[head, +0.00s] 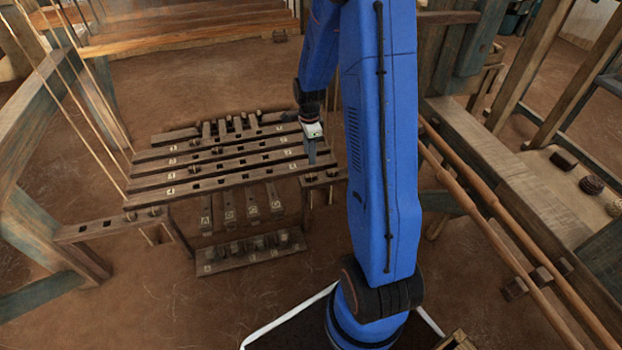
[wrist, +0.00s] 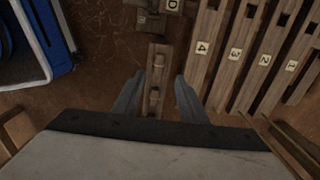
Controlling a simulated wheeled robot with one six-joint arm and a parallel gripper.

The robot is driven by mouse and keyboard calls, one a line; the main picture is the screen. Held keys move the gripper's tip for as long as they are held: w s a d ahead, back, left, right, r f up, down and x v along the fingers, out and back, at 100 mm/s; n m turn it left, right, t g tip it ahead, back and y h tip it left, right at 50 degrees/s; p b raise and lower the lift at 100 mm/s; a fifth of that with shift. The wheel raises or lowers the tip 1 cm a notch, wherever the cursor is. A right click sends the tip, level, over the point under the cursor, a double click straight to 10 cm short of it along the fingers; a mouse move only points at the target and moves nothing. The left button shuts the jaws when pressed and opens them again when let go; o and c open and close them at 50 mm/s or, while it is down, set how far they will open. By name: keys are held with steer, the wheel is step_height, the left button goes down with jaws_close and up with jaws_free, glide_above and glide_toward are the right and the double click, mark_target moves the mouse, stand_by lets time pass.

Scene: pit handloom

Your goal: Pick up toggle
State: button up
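My gripper (wrist: 158,88) is open in the wrist view, its two grey fingers apart on either side of a narrow wooden rail. Two small wooden pegs, an upper peg (wrist: 158,61) and a lower peg (wrist: 154,97), stand on this rail between the fingers; either may be the toggle, and I cannot tell which. Nothing is held. In the head view my gripper (head: 311,152) points down near the right ends of the numbered bars, above a short wooden support (head: 325,178). Whether the fingers touch anything is not clear.
Several slotted wooden bars (head: 205,172) with number tags lie left of my gripper. Lettered pieces (head: 253,209) and a low rack (head: 232,262) of dark pegs are in front. Long wooden poles (head: 500,240) run along the right. Bare floor lies at front left.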

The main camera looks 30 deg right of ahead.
glide_above(311, 175)
steer(key=f, duration=0.5)
steer(key=shift+w+a+f, duration=0.15)
steer(key=shift+a+f, duration=0.05)
steer(key=shift+d+f, duration=0.2)
steer(key=shift+f, duration=2.45)
steer(key=shift+c, duration=0.6)
jaws_close()
